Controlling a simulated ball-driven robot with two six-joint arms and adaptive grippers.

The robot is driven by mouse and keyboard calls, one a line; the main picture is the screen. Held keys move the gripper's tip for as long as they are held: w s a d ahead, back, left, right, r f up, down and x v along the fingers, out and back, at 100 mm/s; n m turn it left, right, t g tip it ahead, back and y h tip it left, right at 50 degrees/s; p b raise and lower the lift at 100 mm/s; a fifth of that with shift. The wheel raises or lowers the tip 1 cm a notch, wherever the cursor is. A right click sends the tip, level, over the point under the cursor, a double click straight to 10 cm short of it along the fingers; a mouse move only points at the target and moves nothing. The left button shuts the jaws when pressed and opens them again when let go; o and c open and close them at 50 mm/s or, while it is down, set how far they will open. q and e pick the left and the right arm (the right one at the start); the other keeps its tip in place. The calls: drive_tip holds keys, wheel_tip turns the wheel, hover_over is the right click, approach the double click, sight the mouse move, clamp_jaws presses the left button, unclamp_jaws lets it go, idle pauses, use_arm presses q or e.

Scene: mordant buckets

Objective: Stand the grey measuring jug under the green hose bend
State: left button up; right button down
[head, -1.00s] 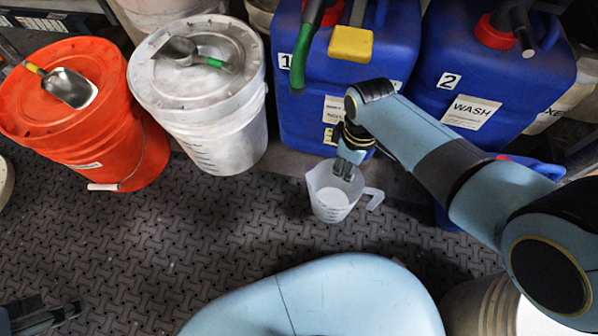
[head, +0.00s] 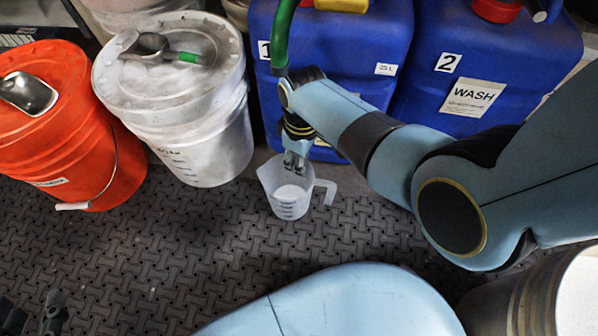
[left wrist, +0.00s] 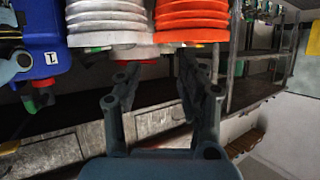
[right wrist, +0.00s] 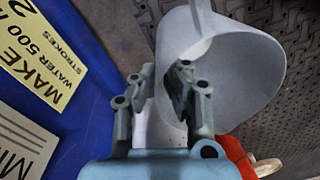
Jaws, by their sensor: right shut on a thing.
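The grey measuring jug (head: 276,203) is translucent, with a handle on its right, and looks upright in the head view. My right gripper (head: 295,162) is shut on its rear wall; the wall (right wrist: 240,75) shows beside the fingers (right wrist: 161,82) in the right wrist view. The green hose bend (head: 281,38) hangs in front of blue drum 1, its lower end just above my right wrist. The jug appears below that end and slightly right; I cannot tell the depth between them. My left gripper (head: 38,316) is at the bottom left, open and empty in the left wrist view (left wrist: 160,85).
Blue drum 1 (head: 338,75) and blue drum 2 labelled WASH (head: 505,50) stand behind. A white bucket (head: 205,135) with a scoop (head: 150,46) and an orange bucket (head: 85,150) with a metal scoop (head: 30,93) stand left. The dark mat (head: 150,245) in front is clear.

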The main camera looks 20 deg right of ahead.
sight(299, 177)
wheel_tip(299, 177, down, 2)
drive_tip(key=shift+f+b, duration=0.2)
drive_tip(key=shift+b, duration=0.8)
drive_tip(key=shift+f+b, duration=0.7)
drive_tip(key=shift+f, duration=0.1)
use_arm(q)
drive_tip(key=w+d+r+m+t+h, duration=0.1)
drive_tip(key=w+r+t, duration=0.3)
drive_tip(key=r, duration=0.6)
drive_tip(key=w+d+r+m+t+h, duration=0.1)
drive_tip(key=w+r+t, duration=0.3)
drive_tip(key=r, duration=0.7)
drive_tip(key=shift+w+d+r+m+t+h, duration=0.25)
drive_tip(key=shift+t+h, duration=0.45)
drive_tip(key=shift+t, duration=0.4)
use_arm(e)
drive_tip(key=shift+w, duration=0.1)
drive_tip(key=c, duration=1.4)
unclamp_jaws()
drive_tip(key=shift+f, duration=0.1)
drive_tip(key=shift+c, duration=0.2)
use_arm(q)
drive_tip(key=shift+r, duration=0.1)
